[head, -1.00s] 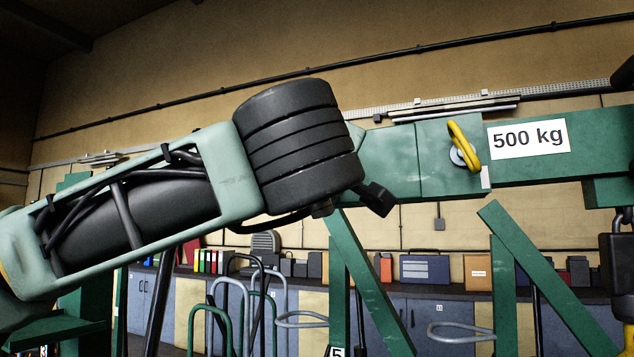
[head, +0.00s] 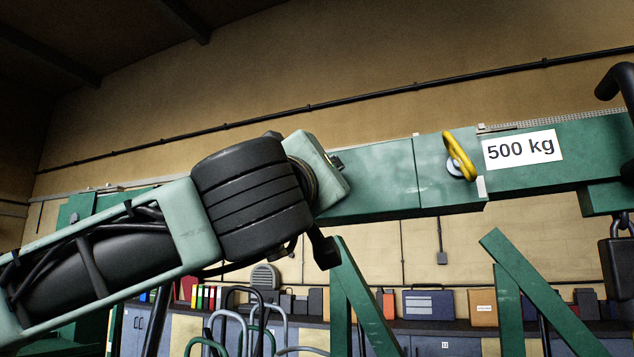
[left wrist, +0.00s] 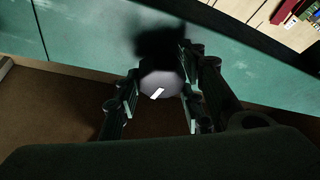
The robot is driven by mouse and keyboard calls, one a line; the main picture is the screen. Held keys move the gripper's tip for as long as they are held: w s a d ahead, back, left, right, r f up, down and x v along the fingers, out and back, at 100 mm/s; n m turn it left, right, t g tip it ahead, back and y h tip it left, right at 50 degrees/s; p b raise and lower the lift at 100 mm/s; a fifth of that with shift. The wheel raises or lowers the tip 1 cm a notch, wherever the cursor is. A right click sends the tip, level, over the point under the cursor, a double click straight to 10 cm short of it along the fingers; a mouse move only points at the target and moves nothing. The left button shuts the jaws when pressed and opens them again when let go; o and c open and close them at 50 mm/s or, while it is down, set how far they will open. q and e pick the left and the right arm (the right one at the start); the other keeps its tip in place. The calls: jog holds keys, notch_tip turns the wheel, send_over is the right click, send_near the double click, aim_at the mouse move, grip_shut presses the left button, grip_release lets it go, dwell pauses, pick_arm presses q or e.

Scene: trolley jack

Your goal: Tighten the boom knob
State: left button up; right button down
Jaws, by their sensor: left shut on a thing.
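The boom (head: 375,178) is a green beam running across the head view, with a "500 kg" label on it. In the left wrist view, a dark round knob (left wrist: 150,77) with a white mark sits against the boom's green face (left wrist: 85,40). My left gripper (left wrist: 160,90) has one finger on each side of the knob and is shut on it. In the head view, my left arm covers the knob and most of the gripper. My right gripper is in neither view.
A yellow handle (head: 460,157) sticks out of the boom left of the label. Green slanted struts (head: 545,300) stand below the boom. A dark chain and hook block (head: 617,262) hang at the right edge. A bench with boxes (head: 427,303) is behind.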

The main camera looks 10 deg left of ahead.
pick_arm(q)
jog(key=shift+s+r, duration=0.1)
jog(key=shift+r, duration=0.15)
jog(key=o, duration=1.1)
jog(key=shift+f, duration=0.1)
jog(key=shift+f, duration=0.1)
jog(key=v, duration=1.2)
